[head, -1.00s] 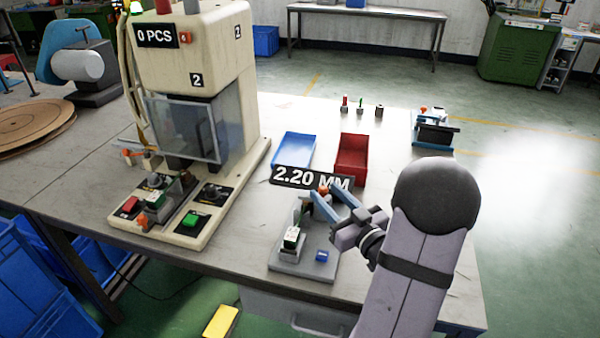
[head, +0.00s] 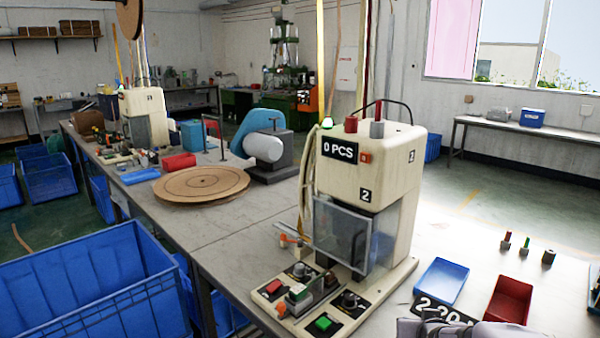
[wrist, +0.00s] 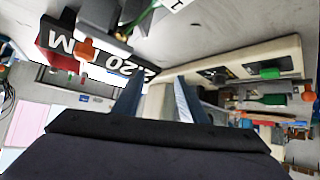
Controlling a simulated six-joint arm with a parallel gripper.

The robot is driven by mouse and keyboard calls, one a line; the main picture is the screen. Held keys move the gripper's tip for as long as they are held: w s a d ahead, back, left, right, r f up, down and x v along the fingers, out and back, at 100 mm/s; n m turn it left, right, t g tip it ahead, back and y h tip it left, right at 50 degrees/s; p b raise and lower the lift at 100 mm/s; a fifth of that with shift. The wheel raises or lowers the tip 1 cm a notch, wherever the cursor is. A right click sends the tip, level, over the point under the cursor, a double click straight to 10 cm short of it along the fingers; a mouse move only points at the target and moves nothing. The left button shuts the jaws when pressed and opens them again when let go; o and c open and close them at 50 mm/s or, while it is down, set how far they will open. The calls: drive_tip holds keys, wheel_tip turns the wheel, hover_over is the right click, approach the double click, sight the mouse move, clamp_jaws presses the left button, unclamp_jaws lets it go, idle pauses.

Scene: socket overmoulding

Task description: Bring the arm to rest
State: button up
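My gripper (wrist: 157,96) shows in the wrist view with its two blue fingers apart and nothing between them. It is open and clear of any surface. In the head view only a grey piece of my arm shows at the bottom right edge; the gripper itself is out of that frame. The cream moulding machine (head: 365,185) stands on the bench with its clear guard (head: 342,236) in front and a "0 PCS" display. The 2.20 MM sign (wrist: 105,62) is upside down in the wrist view, near the gauge, and partly cut off in the head view.
A blue tray (head: 442,281) and a red tray (head: 508,300) lie right of the machine. Several small posts stand behind them. A brown round turntable (head: 201,184) and a second machine are farther left along the bench. Blue crates (head: 95,285) stand on the floor at left.

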drive_tip(key=s+a+f+g+y+b, duration=0.1)
drive_tip(key=s+a+f+g+y, duration=0.15)
drive_tip(key=s+a+f, duration=0.35)
drive_tip(key=s+a+f+g+y+b, duration=0.1)
drive_tip(key=s+a+f+g, duration=0.15)
drive_tip(key=s+a, duration=0.35)
drive_tip(key=s+a+f+n+g+b, duration=0.15)
drive_tip(key=s+f+g+b, duration=0.35)
drive_tip(key=s, duration=0.7)
wheel_tip(320, 180, up, 18)
drive_tip(key=s+p, duration=0.1)
drive_tip(key=p, duration=1.9)
drive_tip(key=shift+d+f+h, duration=0.25)
drive_tip(key=shift+d+h, duration=0.2)
drive_tip(key=shift+f+n, duration=0.1)
drive_tip(key=shift+n, duration=0.15)
